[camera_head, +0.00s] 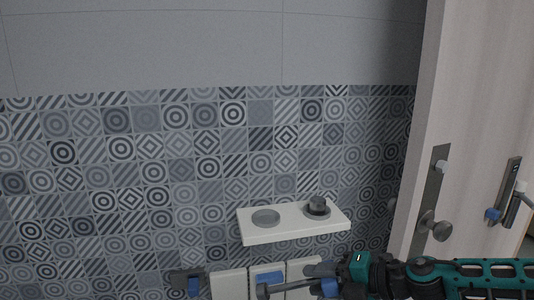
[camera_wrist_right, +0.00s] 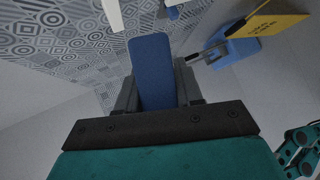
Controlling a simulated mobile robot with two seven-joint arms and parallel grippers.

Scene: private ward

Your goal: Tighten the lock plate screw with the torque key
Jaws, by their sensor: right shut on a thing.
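My right gripper (camera_head: 330,284) is low in the head view, its teal arm coming in from the right. It is shut on a blue-handled tool (camera_wrist_right: 152,75), apparently the torque key; the blue handle stands between the fingers in the right wrist view. In the head view a grey shaft (camera_head: 285,287) extends left of the gripper. A tall metal lock plate (camera_head: 431,190) with a round knob is on the pale door, above and right of the gripper and apart from it. A small light piece (camera_head: 441,167) sits near its top; I cannot tell whether it is the screw. My left gripper is not in view.
A white wall shelf (camera_head: 290,232) holds a flat grey disc (camera_head: 266,218) and a dark knob-like item (camera_head: 317,206). Pale panels (camera_head: 228,285) stand below it. A second plate (camera_head: 511,178) is at right. In the wrist view, a yellow label (camera_wrist_right: 272,25) overlaps a blue object.

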